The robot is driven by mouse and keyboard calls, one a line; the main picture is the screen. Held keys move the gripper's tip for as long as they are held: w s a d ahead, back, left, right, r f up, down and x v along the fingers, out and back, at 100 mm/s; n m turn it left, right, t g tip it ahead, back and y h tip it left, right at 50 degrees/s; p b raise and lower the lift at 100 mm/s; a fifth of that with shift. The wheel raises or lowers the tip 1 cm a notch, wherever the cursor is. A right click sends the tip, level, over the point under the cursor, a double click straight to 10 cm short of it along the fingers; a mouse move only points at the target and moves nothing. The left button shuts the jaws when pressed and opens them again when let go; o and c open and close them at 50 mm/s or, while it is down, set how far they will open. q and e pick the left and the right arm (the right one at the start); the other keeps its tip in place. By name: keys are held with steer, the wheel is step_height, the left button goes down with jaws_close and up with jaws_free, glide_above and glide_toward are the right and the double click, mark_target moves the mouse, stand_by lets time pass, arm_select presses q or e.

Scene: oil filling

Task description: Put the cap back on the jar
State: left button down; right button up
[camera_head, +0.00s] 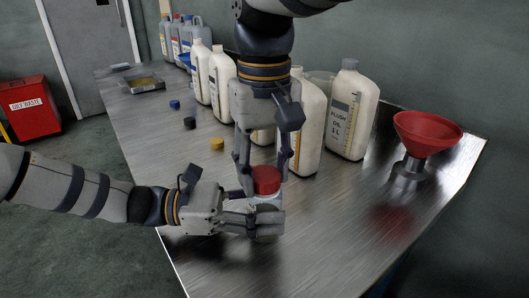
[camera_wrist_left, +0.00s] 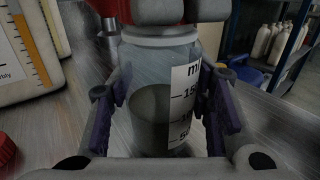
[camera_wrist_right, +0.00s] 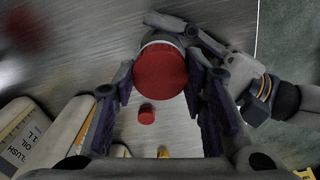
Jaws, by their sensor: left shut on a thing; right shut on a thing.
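The jar (camera_wrist_left: 160,90) is clear with a printed scale and holds dark liquid. It stands upright between the fingers of my left gripper (camera_head: 266,222), which is shut around its body. The red cap (camera_head: 266,178) is at the jar's mouth, held between the fingers of my right gripper (camera_head: 265,170), which points down from above. In the right wrist view the cap (camera_wrist_right: 160,70) covers most of the jar's mouth, with a pale rim showing at the far side. I cannot tell whether the cap is seated or just above the rim.
White oil bottles (camera_head: 352,110) stand along the back. A red funnel (camera_head: 427,130) in a stand is at the right. Yellow (camera_head: 217,144), black (camera_head: 190,123) and blue (camera_head: 174,104) caps lie at the left; another red cap (camera_wrist_right: 147,114) lies nearby. The front right of the metal table (camera_head: 370,240) is clear.

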steer(key=m, duration=0.2)
steer(key=shift+m, duration=0.3)
steer(key=o, duration=1.3)
steer(key=shift+r, duration=0.1)
step_height(320, 180, up, 4)
steer(key=shift+r, duration=0.15)
steer(key=shift+c, duration=0.3)
